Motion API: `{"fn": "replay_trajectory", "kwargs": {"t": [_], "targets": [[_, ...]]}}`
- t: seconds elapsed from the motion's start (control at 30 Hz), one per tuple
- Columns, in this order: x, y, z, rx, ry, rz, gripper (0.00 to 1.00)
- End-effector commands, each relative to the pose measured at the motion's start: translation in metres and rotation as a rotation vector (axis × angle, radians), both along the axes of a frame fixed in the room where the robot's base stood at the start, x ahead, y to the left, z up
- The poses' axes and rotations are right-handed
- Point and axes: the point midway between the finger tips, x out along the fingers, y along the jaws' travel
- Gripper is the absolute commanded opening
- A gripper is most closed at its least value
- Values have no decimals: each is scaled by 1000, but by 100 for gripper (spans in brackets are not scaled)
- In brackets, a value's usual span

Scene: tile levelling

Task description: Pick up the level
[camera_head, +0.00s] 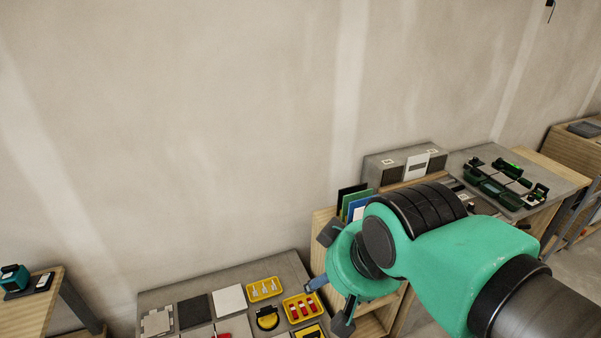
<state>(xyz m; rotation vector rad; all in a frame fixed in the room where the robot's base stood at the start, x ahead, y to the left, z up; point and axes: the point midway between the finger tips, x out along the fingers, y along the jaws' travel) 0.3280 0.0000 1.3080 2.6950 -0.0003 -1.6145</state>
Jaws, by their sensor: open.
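I cannot say for certain which thing is the level. Several dark green and black tools (494,186) lie on the grey top of the right-hand bench, one with a bright green spot at its back. A small teal and black device (15,279) sits on a wooden table at the far left. My gripper (331,283) is open, with its dark fingers spread, at the right end of the lower front bench. It is apart from both the tools and the device. Whether anything lies between its fingers is hard to see.
The lower grey bench (160,296) holds square tiles, yellow trays (264,289) with small parts, and a round yellow and black thing (267,318). Coloured folders (352,203) and a grey block (382,170) stand near the wall. My arm covers part of the right-hand bench.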

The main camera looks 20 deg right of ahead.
Motion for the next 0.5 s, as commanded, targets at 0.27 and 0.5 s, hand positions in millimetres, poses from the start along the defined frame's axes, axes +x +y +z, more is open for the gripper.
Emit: {"fn": "replay_trajectory", "kwargs": {"t": [0.27,0.5], "targets": [[0,0,0,0,0,0,49],[9,-4,1,9,11,-32,49]]}}
